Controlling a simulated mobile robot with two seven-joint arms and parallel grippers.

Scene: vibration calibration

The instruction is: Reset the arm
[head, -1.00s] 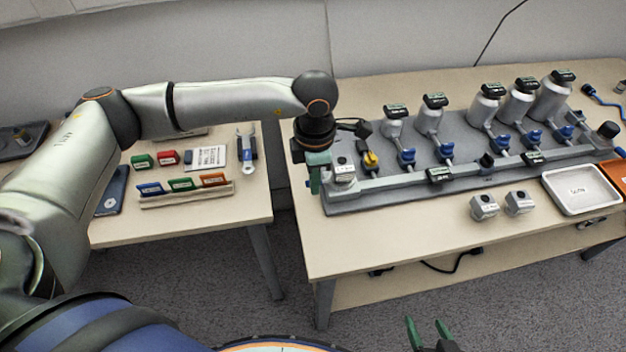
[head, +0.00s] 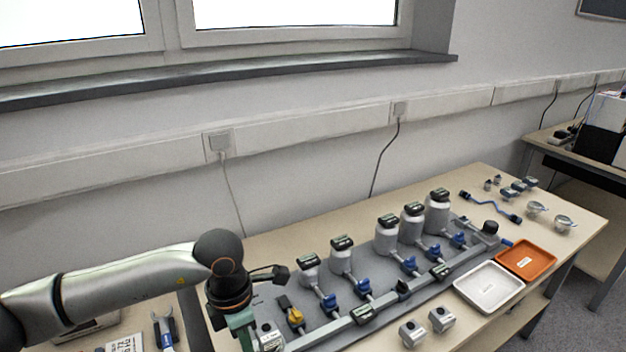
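My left arm comes in from the left, and its wrist hangs over the left end of the grey calibration rig. My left gripper (head: 243,335) points down at the rig's end block (head: 268,336); its fingertips are cut off or hidden, so I cannot tell whether it is open or touches the block. The rig's grey base plate (head: 330,325) carries several silver canisters (head: 388,235) with black caps, blue valves (head: 330,302) and one yellow valve (head: 295,317). My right gripper is not in view.
Two small grey blocks (head: 411,333) stand at the table's front. A white tray (head: 489,287) and an orange tray (head: 526,259) lie to their right. A blue cable (head: 490,206) and metal parts (head: 537,209) lie at the back right. A wrench (head: 165,330) lies on the left table.

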